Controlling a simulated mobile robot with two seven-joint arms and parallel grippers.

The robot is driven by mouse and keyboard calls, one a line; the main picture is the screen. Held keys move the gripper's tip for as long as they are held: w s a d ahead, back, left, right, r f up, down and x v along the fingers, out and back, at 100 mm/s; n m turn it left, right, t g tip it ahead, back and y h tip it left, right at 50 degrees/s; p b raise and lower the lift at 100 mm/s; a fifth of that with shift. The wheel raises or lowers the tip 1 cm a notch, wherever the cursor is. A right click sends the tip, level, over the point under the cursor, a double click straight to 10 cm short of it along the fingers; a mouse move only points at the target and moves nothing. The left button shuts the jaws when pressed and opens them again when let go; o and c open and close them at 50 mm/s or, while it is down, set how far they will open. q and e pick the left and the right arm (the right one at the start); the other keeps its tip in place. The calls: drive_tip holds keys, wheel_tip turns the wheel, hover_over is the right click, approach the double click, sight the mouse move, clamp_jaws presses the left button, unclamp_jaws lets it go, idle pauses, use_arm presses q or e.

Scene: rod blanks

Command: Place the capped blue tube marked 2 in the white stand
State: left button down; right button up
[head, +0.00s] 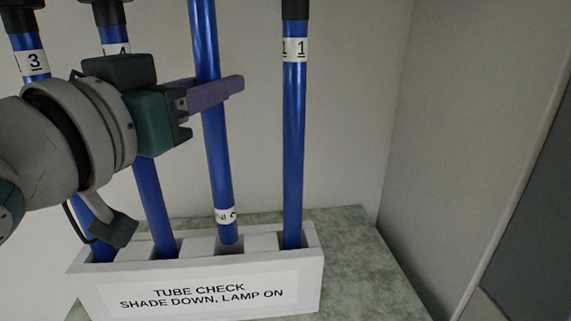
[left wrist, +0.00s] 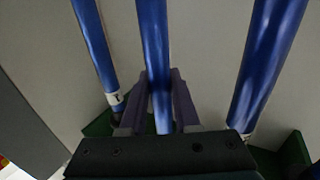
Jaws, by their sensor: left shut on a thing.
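My left gripper (head: 215,92) is shut on a blue tube (head: 217,160) and holds it nearly upright, leaning slightly. The tube's pale label (head: 226,215) is near its lower end; its mark is too small to read surely. Its top is out of the head view, and no cap shows on it. Its lower end is at an opening of the white stand (head: 205,305), between two other tubes; how deep it sits I cannot tell. In the left wrist view the held tube (left wrist: 154,40) runs between my purple fingers (left wrist: 160,100). My right gripper is not in view.
Black-capped blue tubes marked 3 (head: 32,62), 4 (head: 150,195) and 1 (head: 294,140) stand in the stand, labels near their tops. The stand is on a green mottled surface (head: 365,265), clear at right. A wall is close behind.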

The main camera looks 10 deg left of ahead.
sight(218, 188)
use_arm(q)
drive_tip(key=f+b, duration=0.1)
drive_tip(key=f, duration=0.4)
drive_tip(key=f+b, duration=0.1)
drive_tip(key=f, duration=0.5)
drive_tip(key=shift+s+d+f+b, duration=0.1)
drive_tip(key=shift+s+b, duration=0.1)
drive_tip(key=shift+b, duration=0.2)
drive_tip(key=shift+w, duration=0.2)
drive_tip(key=shift+f, duration=0.1)
drive_tip(key=shift+f, duration=0.15)
drive_tip(key=c, duration=0.6)
unclamp_jaws()
drive_tip(key=shift+c, duration=0.2)
